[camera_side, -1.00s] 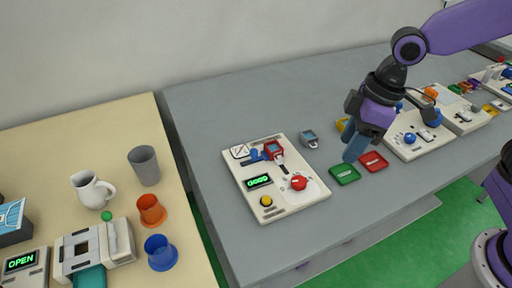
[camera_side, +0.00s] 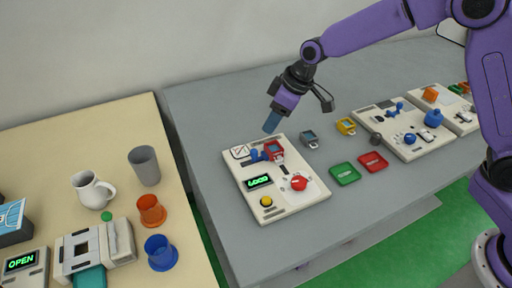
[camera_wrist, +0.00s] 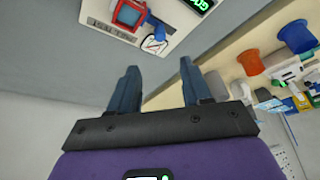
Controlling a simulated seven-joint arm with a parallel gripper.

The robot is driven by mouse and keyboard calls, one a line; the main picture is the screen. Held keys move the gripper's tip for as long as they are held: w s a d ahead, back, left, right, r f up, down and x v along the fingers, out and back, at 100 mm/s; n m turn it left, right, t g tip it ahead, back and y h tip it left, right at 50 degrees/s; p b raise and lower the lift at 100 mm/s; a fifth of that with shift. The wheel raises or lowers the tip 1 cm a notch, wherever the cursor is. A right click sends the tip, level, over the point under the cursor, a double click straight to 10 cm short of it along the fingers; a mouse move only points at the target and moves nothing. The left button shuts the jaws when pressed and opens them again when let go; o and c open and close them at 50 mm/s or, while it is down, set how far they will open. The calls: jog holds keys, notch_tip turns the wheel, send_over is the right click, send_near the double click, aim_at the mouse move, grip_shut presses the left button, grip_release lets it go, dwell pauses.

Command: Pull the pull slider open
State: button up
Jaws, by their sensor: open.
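My gripper (camera_side: 271,125) is above the far edge of the near white panel (camera_side: 300,205), fingers pointing down. In the wrist view my gripper (camera_wrist: 159,68) shows two blue fingers apart, with nothing between them. The panel holds a blue handle (camera_side: 257,155) beside a red device (camera_side: 274,150) with a screen. Both also show in the wrist view, the red device (camera_wrist: 130,13) beyond the fingers. I cannot tell for certain which part is the pull slider. The blue handle is apart from the fingers.
The panel also has a red knob (camera_side: 299,183), a yellow button (camera_side: 266,201) and a green-lit display (camera_side: 258,182). Green (camera_side: 344,174) and red (camera_side: 373,162) trays lie to its right. A grey device (camera_side: 309,138) stands close by. Another panel (camera_side: 412,150) is farther right.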

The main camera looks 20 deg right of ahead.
aim_at(254, 150)
jog(key=x, duration=1.2)
jog(key=shift+a+f, duration=0.1)
jog(key=shift+f, duration=0.25)
grip_shut()
jog(key=shift+a, duration=1.7)
